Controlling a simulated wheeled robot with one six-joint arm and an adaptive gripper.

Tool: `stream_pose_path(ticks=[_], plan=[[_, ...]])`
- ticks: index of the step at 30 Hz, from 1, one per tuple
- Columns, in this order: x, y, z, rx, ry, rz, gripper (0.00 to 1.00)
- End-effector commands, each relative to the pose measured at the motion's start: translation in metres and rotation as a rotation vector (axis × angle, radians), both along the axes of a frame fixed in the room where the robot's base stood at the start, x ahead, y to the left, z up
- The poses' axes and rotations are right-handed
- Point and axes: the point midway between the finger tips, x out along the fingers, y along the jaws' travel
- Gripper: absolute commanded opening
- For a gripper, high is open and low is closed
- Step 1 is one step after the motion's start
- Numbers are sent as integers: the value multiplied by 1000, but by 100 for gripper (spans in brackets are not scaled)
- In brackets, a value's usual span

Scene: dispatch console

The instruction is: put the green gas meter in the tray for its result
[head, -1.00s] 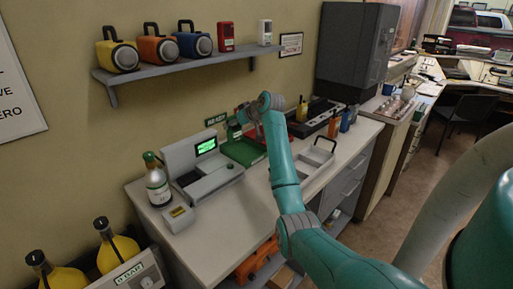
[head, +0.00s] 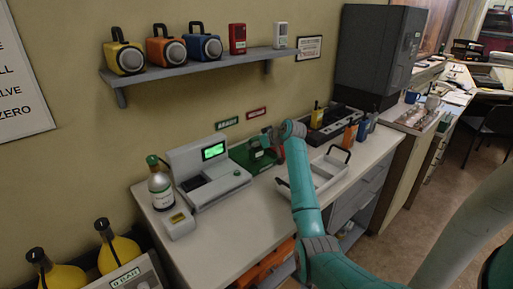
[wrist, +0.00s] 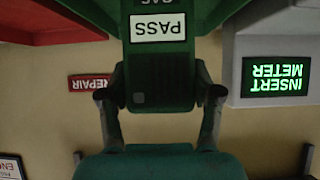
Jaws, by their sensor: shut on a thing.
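The green gas meter (wrist: 160,85) is between the two fingers of my gripper (wrist: 160,97) in the wrist view, which is upside down. Its label reads PASS. The gripper is shut on the meter. In the head view, my gripper (head: 266,142) is at the green tray (head: 243,156), beside the test station. The green tray also shows behind the meter in the wrist view (wrist: 88,12). Whether the meter touches the tray floor I cannot tell. A red tray (wrist: 45,22) lies beside the green one, under a REPAIR sign (wrist: 88,82).
The test station (head: 205,175) stands left of the green tray; its screen (wrist: 275,77) reads INSERT METER. A gas bottle (head: 160,185) stands left of it. A pale handled tray (head: 318,178) is to the right. A shelf (head: 200,68) with meters hangs above.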

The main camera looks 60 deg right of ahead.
Motion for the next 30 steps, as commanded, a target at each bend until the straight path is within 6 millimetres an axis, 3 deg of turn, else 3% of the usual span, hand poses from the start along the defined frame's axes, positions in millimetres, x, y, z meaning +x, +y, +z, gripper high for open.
stream_pose_path(ticks=[3,14,15,18,30], plan=[[0,0,-14,2,1,0,13],[0,0,-17,0,-1,0,13],[0,0,-18,0,0,0,69],[0,0,-17,0,0,0,89],[-2,0,-14,0,0,0,89]])
